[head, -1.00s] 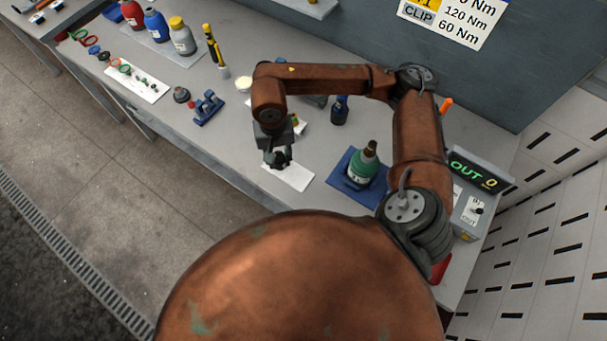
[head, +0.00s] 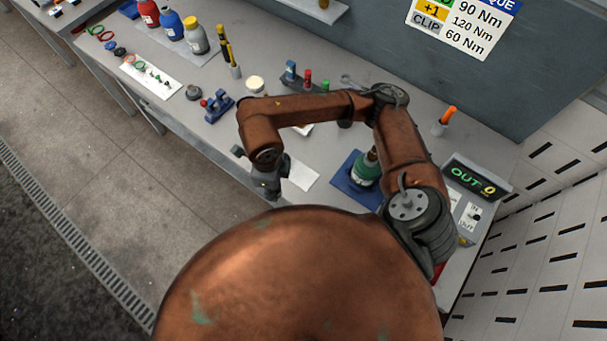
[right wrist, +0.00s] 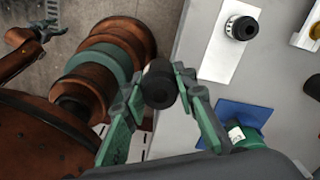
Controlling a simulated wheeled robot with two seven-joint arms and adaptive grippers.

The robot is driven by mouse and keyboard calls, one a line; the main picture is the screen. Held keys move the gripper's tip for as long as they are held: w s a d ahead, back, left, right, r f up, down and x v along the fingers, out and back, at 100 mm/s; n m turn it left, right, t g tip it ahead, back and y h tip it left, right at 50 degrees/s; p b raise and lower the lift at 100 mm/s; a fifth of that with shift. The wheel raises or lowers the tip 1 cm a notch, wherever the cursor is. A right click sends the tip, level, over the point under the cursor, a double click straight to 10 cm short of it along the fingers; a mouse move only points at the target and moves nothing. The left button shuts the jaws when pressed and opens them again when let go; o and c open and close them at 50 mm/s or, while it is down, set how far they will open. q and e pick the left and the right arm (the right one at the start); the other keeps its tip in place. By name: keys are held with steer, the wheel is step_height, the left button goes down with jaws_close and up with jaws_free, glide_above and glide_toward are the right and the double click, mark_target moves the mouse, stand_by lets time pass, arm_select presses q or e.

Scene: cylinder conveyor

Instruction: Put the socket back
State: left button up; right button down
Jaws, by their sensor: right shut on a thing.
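My right gripper (head: 268,188) hangs by the table's front edge in the head view, its fingertips hard to see there. In the right wrist view its greenish fingers (right wrist: 158,88) are shut on a dark, round-ended cylinder that looks like the socket (right wrist: 159,70). A dark rack (head: 305,88) with blue, red and green pieces stands at the back of the table, partly hidden by my arm. My left gripper (right wrist: 46,30) shows small at the upper left of the right wrist view. Its finger state is unclear, and it is outside the head view.
A white card (head: 302,176) lies near the front edge; a black ringed part (right wrist: 241,28) stands on it. A green bottle (head: 364,172) stands on a blue mat (head: 345,183). An orange-handled tool in a cup (head: 440,128) and the OUT display (head: 475,178) are at right.

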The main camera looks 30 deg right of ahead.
steer(key=m+p, duration=0.1)
steer(key=p, duration=0.2)
glide_above(303, 176)
steer(key=a, duration=0.1)
steer(key=f, duration=0.8)
steer(key=shift+s+a, duration=0.2)
steer(key=shift+s, duration=0.2)
steer(key=shift+w+d+f, duration=0.2)
steer(key=shift+d+f, duration=0.3)
steer(key=shift+f, duration=0.2)
step_height(303, 176, down, 4)
steer(key=shift+w+d+r+p, duration=0.15)
steer(key=shift+r+p, duration=0.1)
steer(key=shift+p, duration=0.5)
steer(key=shift+f, duration=0.1)
